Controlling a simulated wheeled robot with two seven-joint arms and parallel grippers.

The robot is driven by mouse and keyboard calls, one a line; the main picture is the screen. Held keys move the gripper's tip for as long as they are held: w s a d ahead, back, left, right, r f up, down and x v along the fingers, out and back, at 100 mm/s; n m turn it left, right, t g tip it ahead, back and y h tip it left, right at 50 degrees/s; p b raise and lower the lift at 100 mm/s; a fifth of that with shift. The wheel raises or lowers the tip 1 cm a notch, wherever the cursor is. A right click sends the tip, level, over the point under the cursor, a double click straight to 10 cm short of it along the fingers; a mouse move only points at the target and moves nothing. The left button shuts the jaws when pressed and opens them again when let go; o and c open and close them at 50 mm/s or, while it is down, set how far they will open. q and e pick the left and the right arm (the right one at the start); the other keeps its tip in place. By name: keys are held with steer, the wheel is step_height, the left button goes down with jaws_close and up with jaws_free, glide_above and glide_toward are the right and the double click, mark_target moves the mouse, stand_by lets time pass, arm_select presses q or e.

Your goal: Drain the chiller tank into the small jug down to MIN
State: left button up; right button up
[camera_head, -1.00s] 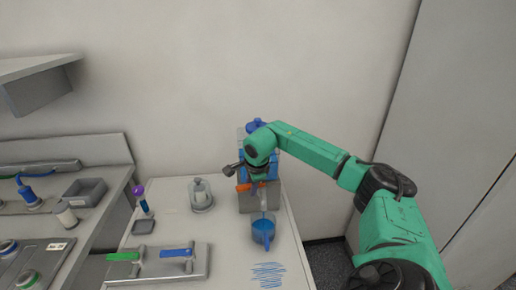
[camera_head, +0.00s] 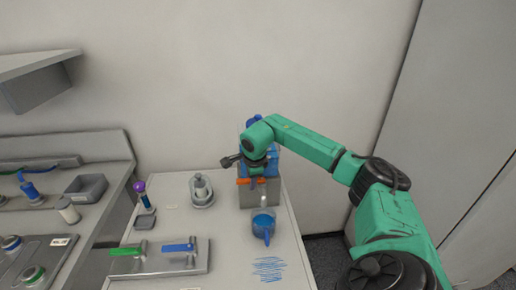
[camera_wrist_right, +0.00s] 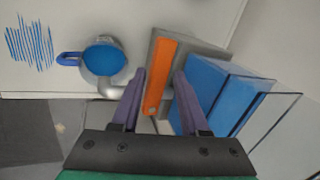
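The chiller (camera_head: 262,193) stands at the back right of the table, with its blue-filled clear tank (camera_wrist_right: 222,92) partly hidden behind my right arm in the head view. An orange lever (camera_head: 249,181) lies across its front. The small jug (camera_head: 264,224) stands under the chiller's spout (camera_wrist_right: 112,91) and holds blue liquid (camera_wrist_right: 104,58). My right gripper (camera_wrist_right: 160,75) is at the lever, its two fingers apart on either side of the orange bar (camera_wrist_right: 158,88); gaps show beside it. The MIN mark cannot be read. My left gripper is not in view.
Blue scribble lines (camera_head: 269,269) mark the table in front of the jug. A plate with green and blue handles (camera_head: 180,247) and a clear vessel (camera_head: 201,189) stand to the left. A wall (camera_head: 330,110) rises behind. The table's right edge is near the jug.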

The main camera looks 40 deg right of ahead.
steer(key=p+v, duration=0.4)
steer(key=v, duration=0.3)
steer(key=shift+r, duration=0.15)
steer(key=shift+w, duration=0.15)
